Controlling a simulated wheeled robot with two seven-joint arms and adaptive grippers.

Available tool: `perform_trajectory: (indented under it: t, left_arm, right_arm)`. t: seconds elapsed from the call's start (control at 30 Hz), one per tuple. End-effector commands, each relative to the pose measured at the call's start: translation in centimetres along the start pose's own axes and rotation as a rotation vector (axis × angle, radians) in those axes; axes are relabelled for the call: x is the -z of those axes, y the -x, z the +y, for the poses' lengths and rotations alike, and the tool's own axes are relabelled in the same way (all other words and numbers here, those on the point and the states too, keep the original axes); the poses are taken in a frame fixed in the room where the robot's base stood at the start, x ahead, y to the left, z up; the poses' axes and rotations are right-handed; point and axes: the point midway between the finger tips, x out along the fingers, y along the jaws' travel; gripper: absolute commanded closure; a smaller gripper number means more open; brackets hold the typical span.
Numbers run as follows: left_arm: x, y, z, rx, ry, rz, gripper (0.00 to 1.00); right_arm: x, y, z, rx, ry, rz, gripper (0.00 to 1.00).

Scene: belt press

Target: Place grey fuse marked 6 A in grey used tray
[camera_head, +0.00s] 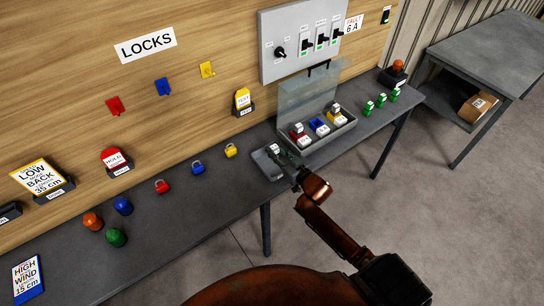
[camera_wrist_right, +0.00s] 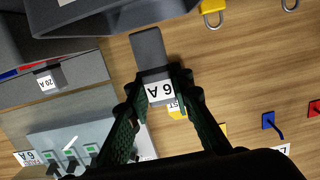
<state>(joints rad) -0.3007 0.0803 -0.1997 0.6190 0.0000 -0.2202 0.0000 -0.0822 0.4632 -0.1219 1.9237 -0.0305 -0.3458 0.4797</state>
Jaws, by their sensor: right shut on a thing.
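My right gripper (camera_head: 286,162) is shut on the grey fuse marked 6 A (camera_wrist_right: 150,52), whose white label faces the wrist camera between my two fingers (camera_wrist_right: 158,98). In the head view the fuse looks small and is partly covered by my gripper, over or beside the right part of the grey tray (camera_head: 261,165). The tray lies on the bench left of the fuse box, and a dark grey edge of it (camera_wrist_right: 110,18) shows at the top of the wrist view. I cannot tell whether the fuse touches the tray. My left gripper is not in view.
The fuse box (camera_head: 347,131) with a raised clear lid (camera_head: 305,92) holds several coloured fuses right of the tray. Several green-and-white pieces (camera_head: 381,100) stand farther right. Padlocks, including a yellow one (camera_head: 231,151), stand left of the tray. The switch panel (camera_head: 290,32) hangs behind.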

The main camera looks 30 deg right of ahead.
Motion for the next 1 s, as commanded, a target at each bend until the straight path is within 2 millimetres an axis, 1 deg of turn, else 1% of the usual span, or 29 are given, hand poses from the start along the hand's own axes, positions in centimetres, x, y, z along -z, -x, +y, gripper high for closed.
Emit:
perform_trajectory:
  t: [0.03, 0.27, 0.4, 0.47, 0.83, 0.87, 1.0]
  left_arm:
    - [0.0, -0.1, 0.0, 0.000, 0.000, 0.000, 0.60]
    - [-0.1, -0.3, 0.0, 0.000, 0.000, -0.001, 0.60]
    - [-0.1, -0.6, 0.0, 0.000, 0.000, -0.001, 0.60]
    - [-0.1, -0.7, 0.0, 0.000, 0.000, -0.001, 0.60]
    - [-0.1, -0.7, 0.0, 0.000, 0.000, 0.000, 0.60]
    - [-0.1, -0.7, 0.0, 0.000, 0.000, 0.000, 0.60]
    - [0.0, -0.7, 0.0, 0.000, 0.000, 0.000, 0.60]
  right_arm:
    - [-0.4, -0.4, 0.1, 0.000, 0.000, 0.001, 1.00]
    - [-1.4, -1.6, 0.1, 0.001, 0.000, 0.001, 1.00]
    - [-3.6, -1.8, 0.1, 0.000, -0.002, -0.002, 1.00]
    - [-4.2, -1.9, 0.1, 0.001, -0.001, -0.001, 1.00]
    - [-4.5, -1.9, 0.1, 0.001, 0.001, 0.000, 1.00]
    - [-4.5, -1.9, 0.1, 0.001, 0.001, 0.000, 0.78]
    - [-4.5, -1.9, 0.1, 0.001, 0.001, 0.000, 0.68]
